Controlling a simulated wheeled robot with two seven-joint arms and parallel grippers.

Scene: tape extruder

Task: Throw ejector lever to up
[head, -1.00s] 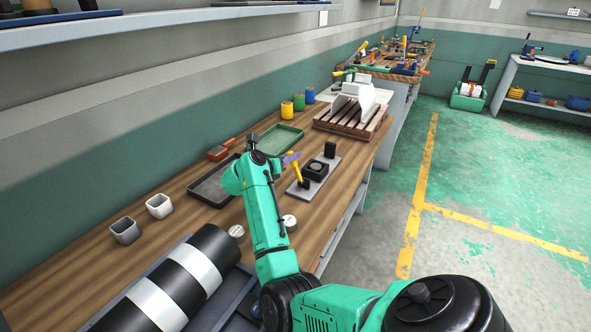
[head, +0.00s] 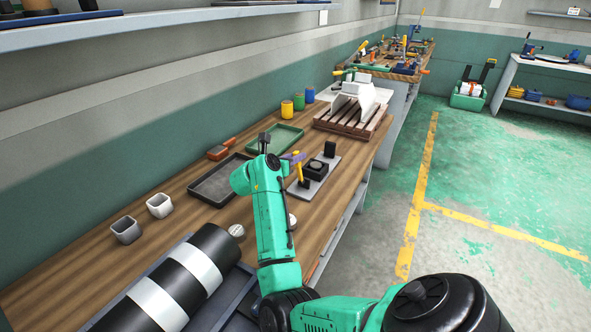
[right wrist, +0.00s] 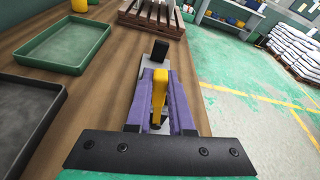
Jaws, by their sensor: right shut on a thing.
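The ejector lever (head: 299,171) is a yellow handle on a grey base plate (head: 318,180) on the workbench. In the head view it stands close to upright, its top leaning slightly left. My right gripper (head: 293,157), with purple fingers, is at the upper part of the lever. In the right wrist view the lever (right wrist: 159,92) sits between the two purple fingers (right wrist: 158,100), which are shut on it. The fingers and arm hide part of the plate. My left gripper is not in view.
A black block (head: 330,149) and a low black unit (head: 316,170) stand on the plate beside the lever. A dark tray (head: 207,200) and a green tray (head: 290,132) lie to the left and behind. A wooden pallet (head: 340,122) stands farther back.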

